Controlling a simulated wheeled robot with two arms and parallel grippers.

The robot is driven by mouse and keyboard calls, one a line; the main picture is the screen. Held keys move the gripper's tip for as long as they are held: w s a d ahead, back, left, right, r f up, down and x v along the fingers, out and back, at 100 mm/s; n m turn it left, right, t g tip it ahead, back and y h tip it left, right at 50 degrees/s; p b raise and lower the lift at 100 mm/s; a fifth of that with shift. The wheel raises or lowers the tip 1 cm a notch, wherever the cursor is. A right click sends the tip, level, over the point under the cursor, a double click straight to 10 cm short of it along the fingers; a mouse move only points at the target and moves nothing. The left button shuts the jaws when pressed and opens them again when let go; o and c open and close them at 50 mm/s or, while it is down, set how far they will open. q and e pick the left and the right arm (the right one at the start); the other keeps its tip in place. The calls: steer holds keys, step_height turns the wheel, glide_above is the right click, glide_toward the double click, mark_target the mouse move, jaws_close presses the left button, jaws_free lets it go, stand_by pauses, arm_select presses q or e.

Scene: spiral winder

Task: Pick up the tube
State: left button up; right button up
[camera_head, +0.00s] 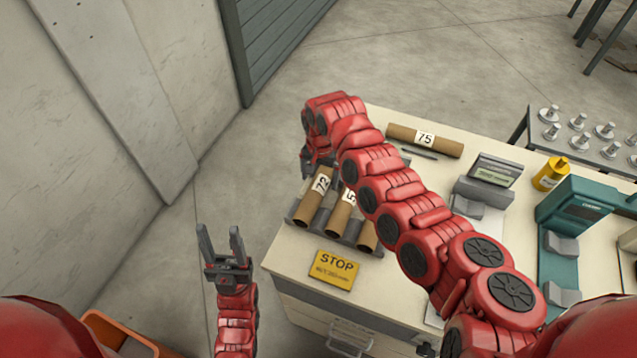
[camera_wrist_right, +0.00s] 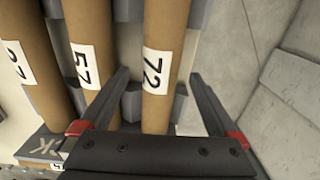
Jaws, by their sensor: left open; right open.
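Several brown cardboard tubes with white number labels are here. The tube labelled 72 (camera_head: 311,207) lies in a grey rack at the table's left edge; it also shows in the right wrist view (camera_wrist_right: 163,40). Beside it lie the tube labelled 57 (camera_wrist_right: 84,30) and a third tube (camera_wrist_right: 30,80), its label partly cut off. A tube labelled 75 (camera_head: 440,143) lies alone at the table's back. My right gripper (camera_head: 319,172) is open over tube 72, its fingers on either side of it in the right wrist view (camera_wrist_right: 159,76). My left gripper (camera_head: 219,230) is open and empty, left of the table.
The grey rack (camera_head: 345,240) holds the tubes. A yellow STOP sign (camera_head: 334,270) lies in front of it. A grey device (camera_head: 484,188), a yellow bottle (camera_head: 551,174) and a teal machine (camera_head: 575,210) stand to the right. My right arm hides part of the table.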

mark_target(319, 181)
steer(key=shift+f+p, duration=0.3)
steer(key=shift+f, duration=1.2)
steer(key=c, duration=1.5)
steer(key=shift+r, duration=0.1)
